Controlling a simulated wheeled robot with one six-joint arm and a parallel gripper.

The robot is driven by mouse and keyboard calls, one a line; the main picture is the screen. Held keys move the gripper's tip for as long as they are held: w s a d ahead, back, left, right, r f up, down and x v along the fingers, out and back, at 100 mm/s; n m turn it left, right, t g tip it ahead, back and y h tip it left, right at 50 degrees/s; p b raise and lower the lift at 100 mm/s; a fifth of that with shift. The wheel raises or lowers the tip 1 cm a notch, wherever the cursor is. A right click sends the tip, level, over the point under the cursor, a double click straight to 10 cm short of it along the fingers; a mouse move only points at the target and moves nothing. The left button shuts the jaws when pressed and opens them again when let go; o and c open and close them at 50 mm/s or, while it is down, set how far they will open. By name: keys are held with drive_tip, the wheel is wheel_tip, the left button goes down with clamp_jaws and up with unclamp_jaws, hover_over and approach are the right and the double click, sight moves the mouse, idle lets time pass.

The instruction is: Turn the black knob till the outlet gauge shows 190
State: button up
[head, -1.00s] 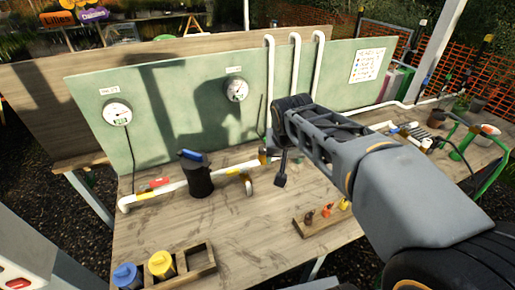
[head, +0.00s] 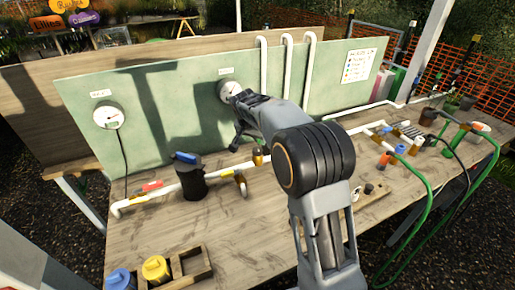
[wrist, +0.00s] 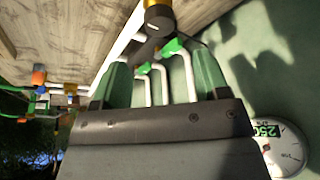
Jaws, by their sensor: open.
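The black knob (wrist: 158,17) with brass beside it is ahead of my gripper, near the top of the wrist view. In the head view it appears small on the white pipe (head: 258,152). My gripper (wrist: 157,58) is open and empty, with the knob beyond its fingers and apart from them. In the head view my gripper (head: 240,130) is above the bench, in front of the green board. The right gauge (head: 229,90) is partly covered by my arm. A gauge in the wrist view (wrist: 280,150) reads about 250. The left gauge (head: 108,116) is clear, but its label is unreadable.
A black canister (head: 190,182) with a blue top stands left of the knob. Three white pipes (head: 310,70) run up the green board (head: 165,100). A wooden rack (head: 190,265) holds blue and yellow items in front. Pipes and a green hose (head: 420,200) lie right.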

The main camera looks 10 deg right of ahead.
sight(257, 149)
drive_tip(key=p+x, duration=0.1)
drive_tip(key=x, duration=0.7)
drive_tip(key=shift+f, duration=0.25)
drive_tip(key=shift+c, duration=0.3)
drive_tip(key=c, duration=0.8)
drive_tip(key=shift+c, duration=0.2)
